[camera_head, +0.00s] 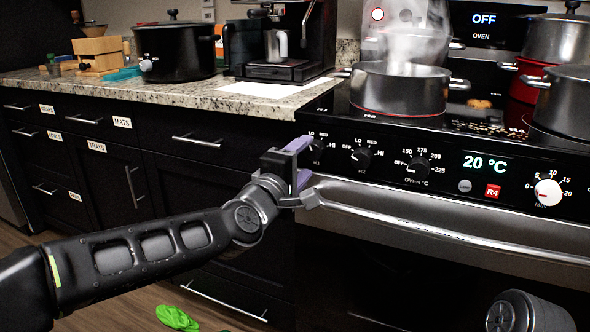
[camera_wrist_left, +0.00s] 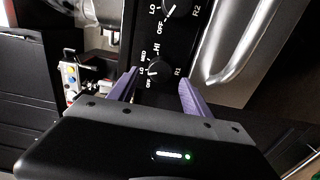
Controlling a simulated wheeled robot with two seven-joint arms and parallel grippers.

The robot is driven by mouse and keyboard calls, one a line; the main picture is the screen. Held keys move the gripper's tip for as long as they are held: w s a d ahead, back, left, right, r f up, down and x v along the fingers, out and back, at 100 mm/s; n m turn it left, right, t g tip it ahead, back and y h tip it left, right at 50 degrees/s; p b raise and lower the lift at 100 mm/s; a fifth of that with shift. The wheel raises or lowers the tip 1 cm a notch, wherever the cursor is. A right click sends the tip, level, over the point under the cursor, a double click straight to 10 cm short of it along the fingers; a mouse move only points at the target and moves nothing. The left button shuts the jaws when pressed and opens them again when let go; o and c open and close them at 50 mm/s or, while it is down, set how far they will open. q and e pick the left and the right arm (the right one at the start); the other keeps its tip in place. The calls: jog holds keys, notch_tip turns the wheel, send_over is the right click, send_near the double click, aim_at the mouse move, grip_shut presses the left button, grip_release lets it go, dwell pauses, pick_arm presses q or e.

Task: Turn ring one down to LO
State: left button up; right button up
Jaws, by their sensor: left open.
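The R1 knob (camera_head: 317,149) is a black dial at the left end of the stove's front panel. It also shows in the left wrist view (camera_wrist_left: 157,70), ringed by OFF, LO, MED and HI. Its exact pointer setting is too small to tell. My left gripper (camera_head: 301,162) is open at the panel, its purple fingers on either side of the knob in the left wrist view (camera_wrist_left: 158,77). I cannot tell whether they touch it. The fingers partly hide the knob in the head view. My right gripper is not in view.
The R2 knob (camera_head: 361,158) and oven knob (camera_head: 417,167) are to the right. The oven handle (camera_head: 430,222) runs below the panel. A steaming pot (camera_head: 398,92) stands on a red-glowing ring. A coffee machine (camera_head: 283,42) and black pot (camera_head: 175,52) stand on the left counter.

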pick_arm(q)
jog(key=b+v, duration=0.1)
jog(key=v, duration=0.4)
dwell(0.3)
